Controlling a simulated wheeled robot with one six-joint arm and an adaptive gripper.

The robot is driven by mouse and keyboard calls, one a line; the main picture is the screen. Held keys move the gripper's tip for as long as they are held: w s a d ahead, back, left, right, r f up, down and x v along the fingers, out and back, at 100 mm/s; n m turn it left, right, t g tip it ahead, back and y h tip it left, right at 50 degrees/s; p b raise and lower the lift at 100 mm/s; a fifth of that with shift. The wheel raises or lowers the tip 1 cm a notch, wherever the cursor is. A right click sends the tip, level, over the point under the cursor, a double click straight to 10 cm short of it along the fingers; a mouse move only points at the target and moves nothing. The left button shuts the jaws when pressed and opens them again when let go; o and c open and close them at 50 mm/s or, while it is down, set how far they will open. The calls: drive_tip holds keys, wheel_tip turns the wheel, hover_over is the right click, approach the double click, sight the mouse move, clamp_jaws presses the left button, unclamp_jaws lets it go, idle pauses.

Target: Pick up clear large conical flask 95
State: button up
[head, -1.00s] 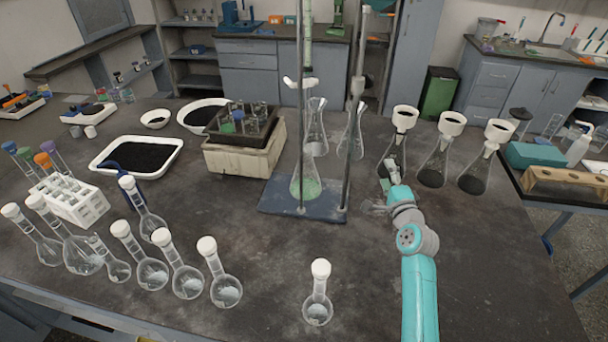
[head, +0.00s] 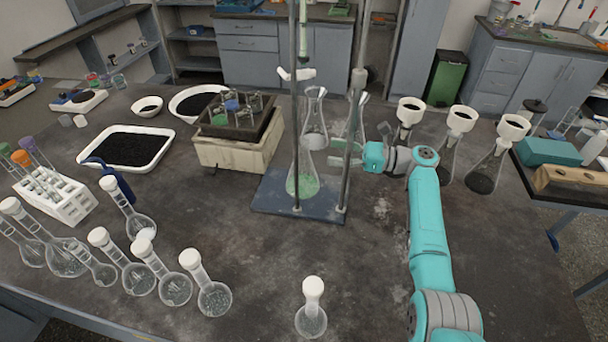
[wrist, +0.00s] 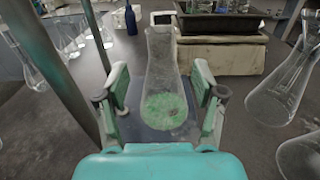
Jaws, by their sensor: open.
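A conical flask with green contents (head: 302,186) stands on the blue base of a stand. Two clear conical flasks, one left (head: 314,128) and one right (head: 357,112), stand behind it. I cannot tell which flask bears the number 95. My gripper (head: 337,152) is open and empty at the stand's right rod. In the wrist view the flask with green contents (wrist: 165,90) shows between the open fingers (wrist: 161,80), apart from them. A clear conical flask (wrist: 285,92) is at the right of that view. The rod partly hides the fingers in the head view.
Stand rods (head: 357,120) rise close to my gripper. Several flasks with funnels (head: 450,140) stand to the right. A wooden box with a tray (head: 235,153) is left of the stand. Stoppered round flasks (head: 213,296) line the front.

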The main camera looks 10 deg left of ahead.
sight(302, 148)
drive_tip(key=a, duration=0.9)
drive_tip(key=shift+w+a+f, duration=0.25)
clamp_jaws()
